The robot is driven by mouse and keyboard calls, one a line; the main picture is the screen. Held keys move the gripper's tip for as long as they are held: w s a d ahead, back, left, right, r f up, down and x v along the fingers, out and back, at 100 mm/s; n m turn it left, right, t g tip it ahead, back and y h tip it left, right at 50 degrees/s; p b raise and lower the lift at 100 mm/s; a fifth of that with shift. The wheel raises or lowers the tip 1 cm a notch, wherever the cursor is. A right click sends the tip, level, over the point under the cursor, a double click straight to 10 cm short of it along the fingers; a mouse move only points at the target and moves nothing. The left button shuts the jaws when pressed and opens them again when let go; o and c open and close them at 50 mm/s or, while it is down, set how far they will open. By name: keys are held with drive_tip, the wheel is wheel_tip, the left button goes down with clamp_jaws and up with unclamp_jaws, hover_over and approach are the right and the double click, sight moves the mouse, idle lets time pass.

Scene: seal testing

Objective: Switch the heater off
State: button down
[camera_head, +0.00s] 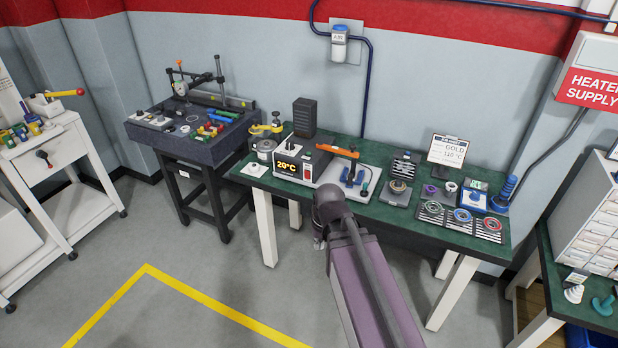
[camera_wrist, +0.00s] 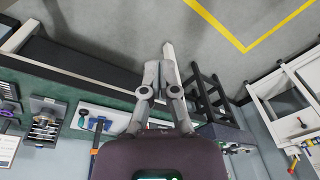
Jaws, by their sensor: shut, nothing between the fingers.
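The heater (camera_head: 300,164) stands on the green bench in the head view, a white and black unit whose display reads 20°C in yellow. A red rocker switch (camera_head: 307,172) is on its front, right of the display; whether it is on or off is too small to tell. The heater is partly hidden behind my gripper in the wrist view.
The green bench (camera_head: 400,212) also carries blue blocks, a sign reading GOLD 110°C (camera_head: 447,151), and several seal rings on plates at the right. A dark granite table (camera_head: 185,150) stands left. A heater supply sign (camera_head: 592,86) hangs at the right. Floor in front is clear.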

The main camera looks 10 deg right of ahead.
sight(307, 175)
drive_tip(key=w+a+f+t+y+b, duration=0.2)
drive_tip(key=w+f+b, duration=0.1)
drive_tip(key=w+b, duration=0.3)
drive_tip(key=w+a+f+t+y+b, duration=0.1)
drive_tip(key=w+a+f+t+b, duration=0.2)
drive_tip(key=w, duration=0.4)
drive_tip(key=w+a+f+t+y+b, duration=0.2)
drive_tip(key=w+f+b, duration=0.1)
drive_tip(key=w+b, duration=0.3)
drive_tip(key=w+d+f+m+t+h+b, duration=0.1)
drive_tip(key=w+d+f+m+t+b, duration=0.1)
drive_tip(key=w+t+b, duration=0.2)
drive_tip(key=w+d+f+m+t+h+b, duration=0.2)
drive_tip(key=w+t+b, duration=0.3)
drive_tip(key=w+b, duration=0.5)
drive_tip(key=w+d+m, duration=0.1)
drive_tip(key=w, duration=0.3)
drive_tip(key=shift+d+f+b, duration=0.15)
drive_tip(key=shift+f+b, duration=0.05)
drive_tip(key=shift+b, duration=0.2)
drive_tip(key=shift+w, duration=0.2)
drive_tip(key=shift+w+d+r+p, duration=0.2)
drive_tip(key=shift+w+d, duration=0.65)
drive_tip(key=shift+w, duration=0.3)
drive_tip(key=shift+w+d+r+p, duration=0.15)
drive_tip(key=shift+w+d, duration=0.7)
drive_tip(key=shift+w, duration=0.3)
drive_tip(key=shift+w+d+r+p, duration=0.2)
drive_tip(key=shift+w+d, duration=0.65)
drive_tip(key=shift+w, duration=0.3)
